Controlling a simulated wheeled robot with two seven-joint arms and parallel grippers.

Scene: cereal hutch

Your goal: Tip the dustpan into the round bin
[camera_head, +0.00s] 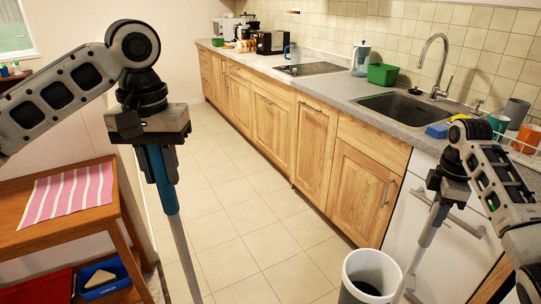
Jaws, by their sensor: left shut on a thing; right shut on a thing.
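The round bin (348,274) is white with a grey inside and stands on the floor at the bottom, right of centre. My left gripper (154,146) is shut on a long pole with a blue grip (163,190) and a grey shaft, which runs down out of the frame. My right gripper (440,194) is shut on a pale grey handle (428,232) that slants down to the right side of the bin. The lower ends of both poles are out of view, so I cannot tell which one is the dustpan. No pan shows.
A wooden counter run (290,140) lines the right, with a sink (400,108), a green tub (382,74) and mugs on top. A wooden side table (100,222) with a striped cloth (68,192) stands at left. The tiled floor (245,215) between is clear.

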